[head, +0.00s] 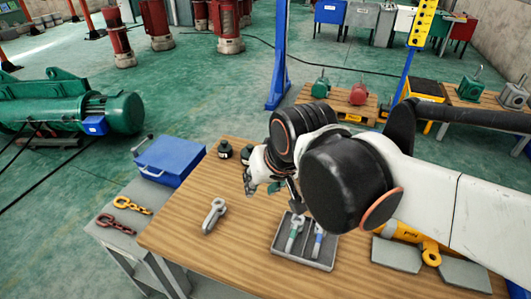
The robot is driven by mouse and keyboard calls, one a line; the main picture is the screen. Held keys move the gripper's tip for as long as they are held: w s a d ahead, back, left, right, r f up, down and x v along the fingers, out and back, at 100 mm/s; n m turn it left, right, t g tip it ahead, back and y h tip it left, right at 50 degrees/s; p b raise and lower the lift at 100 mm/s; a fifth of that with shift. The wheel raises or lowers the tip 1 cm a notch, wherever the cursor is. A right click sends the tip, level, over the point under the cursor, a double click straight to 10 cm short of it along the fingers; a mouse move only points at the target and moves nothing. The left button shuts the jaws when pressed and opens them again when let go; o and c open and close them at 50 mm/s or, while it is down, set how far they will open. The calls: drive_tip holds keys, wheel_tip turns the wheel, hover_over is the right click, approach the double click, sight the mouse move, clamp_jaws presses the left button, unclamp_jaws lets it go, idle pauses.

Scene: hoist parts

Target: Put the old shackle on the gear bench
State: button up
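A rusty dark-red shackle-like piece (116,223) lies on a grey bench (98,246) at the left, beside a yellow-orange one (132,204). A grey shackle-like piece (214,215) lies on the wooden table (180,243). No label shows which piece is the old shackle or which surface is the gear bench. My gripper (252,182) is over the wooden table, to the right of and beyond the grey piece and apart from it. My arm partly hides the gripper, and its fingers are too small to read.
A blue box (170,160) stands at the grey bench's far end. A dark tray (303,262) holds tools with green and blue parts. Two small black objects (225,149) stand near the table's far edge. A yellow tool (405,232) and grey plates lie under my arm.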

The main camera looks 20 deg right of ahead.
drive_tip(key=s, duration=0.1)
drive_tip(key=s+d+n, duration=0.1)
drive_tip(key=s+n+t, duration=0.1)
drive_tip(key=s, duration=0.1)
drive_tip(key=shift+d+r+h, duration=0.1)
drive_tip(key=shift+d+h, duration=0.2)
drive_tip(key=shift+d, duration=0.1)
drive_tip(key=shift+o, duration=0.4)
idle(0.6)
